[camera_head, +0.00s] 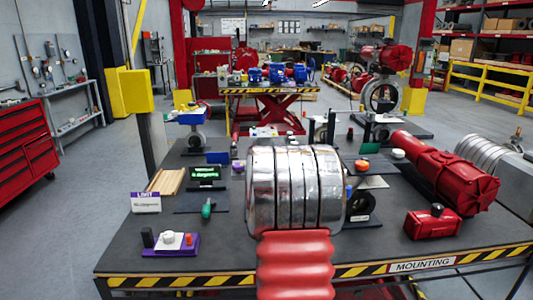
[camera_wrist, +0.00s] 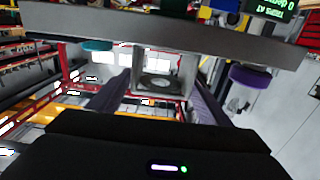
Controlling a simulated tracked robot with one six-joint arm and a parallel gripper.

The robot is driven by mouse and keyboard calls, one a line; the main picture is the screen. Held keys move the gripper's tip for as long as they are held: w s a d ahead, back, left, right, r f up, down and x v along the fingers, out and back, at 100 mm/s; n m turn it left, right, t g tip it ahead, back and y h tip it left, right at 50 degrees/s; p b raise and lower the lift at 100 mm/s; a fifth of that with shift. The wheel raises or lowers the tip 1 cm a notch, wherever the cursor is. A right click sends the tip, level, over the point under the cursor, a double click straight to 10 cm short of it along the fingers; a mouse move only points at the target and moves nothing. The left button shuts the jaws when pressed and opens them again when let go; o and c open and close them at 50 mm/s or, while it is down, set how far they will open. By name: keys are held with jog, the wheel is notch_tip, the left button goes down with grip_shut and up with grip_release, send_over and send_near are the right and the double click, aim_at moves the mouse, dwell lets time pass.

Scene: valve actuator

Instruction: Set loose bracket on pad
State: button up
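In the wrist view, my gripper (camera_wrist: 156,82) has its two dark purple fingers against either side of a small grey block joined to a broad grey plate, apparently the bracket (camera_wrist: 200,37). A teal knob (camera_wrist: 97,45) and a purple knob (camera_wrist: 250,76) show below the plate. In the head view, the silver ringed part and red ribbed part of my arm hide the gripper. A dark flat pad (camera_head: 187,209) lies left of my arm, with a green-handled item (camera_head: 207,208) on it. I cannot tell whether this is the task's pad.
The dark table (camera_head: 125,255) holds a lit display (camera_head: 206,173), a LIMIT sign (camera_head: 146,201) and a purple-based switch unit (camera_head: 170,243). A large red actuator (camera_head: 440,175) and a red box (camera_head: 432,222) stand at right. Bare tabletop lies at front left.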

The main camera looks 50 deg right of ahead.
jog(key=shift+o, duration=0.4)
jog(key=shift+f, duration=0.15)
jog(key=v, duration=1.3)
jog(key=shift+s+a, duration=0.25)
jog(key=shift+a, duration=0.05)
dwell(0.5)
